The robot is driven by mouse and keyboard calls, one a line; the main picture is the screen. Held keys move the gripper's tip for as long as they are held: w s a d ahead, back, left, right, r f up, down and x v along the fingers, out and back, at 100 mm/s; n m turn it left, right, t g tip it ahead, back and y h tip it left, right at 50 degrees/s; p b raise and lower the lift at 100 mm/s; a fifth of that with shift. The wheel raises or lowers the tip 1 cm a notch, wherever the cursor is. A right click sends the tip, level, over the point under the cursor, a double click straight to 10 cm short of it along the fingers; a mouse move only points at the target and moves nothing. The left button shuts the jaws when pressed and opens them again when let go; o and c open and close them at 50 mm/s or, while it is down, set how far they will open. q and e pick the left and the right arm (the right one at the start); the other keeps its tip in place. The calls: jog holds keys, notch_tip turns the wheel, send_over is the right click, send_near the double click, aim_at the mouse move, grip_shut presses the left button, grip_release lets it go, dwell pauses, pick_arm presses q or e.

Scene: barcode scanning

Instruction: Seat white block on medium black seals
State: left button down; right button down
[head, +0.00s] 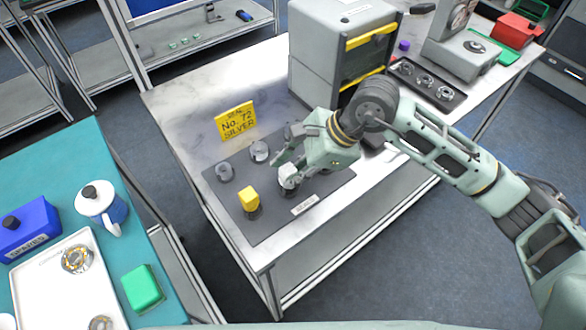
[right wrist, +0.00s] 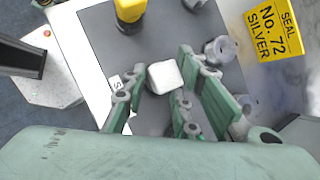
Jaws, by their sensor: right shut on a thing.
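A white block (head: 288,172) is between the fingers of my right gripper (head: 287,170), above the dark grey mat (head: 278,218). In the right wrist view the white block (right wrist: 165,76) shows between the fingers of the right gripper (right wrist: 158,96), which is shut on it. Something dark shows just under the block in the head view; I cannot tell whether it is a black seal or whether they touch. A yellow block (head: 248,198) stands on a dark round base at the left of the mat. My left gripper is not in view.
A yellow sign (head: 235,121) reads "SEAL No. 72 SILVER". A grey machine (head: 325,45) stands behind my right arm. A teal table with a white tray (head: 40,290) is at left.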

jog(key=shift+f, duration=0.15)
jog(key=c, duration=1.9)
grip_release()
jog(key=o, duration=0.6)
jog(key=shift+c, duration=0.2)
jog(key=shift+o, duration=0.6)
jog(key=shift+o, duration=1.1)
jog(key=shift+r+p, duration=1.35)
jog(key=shift+r, duration=2.45)
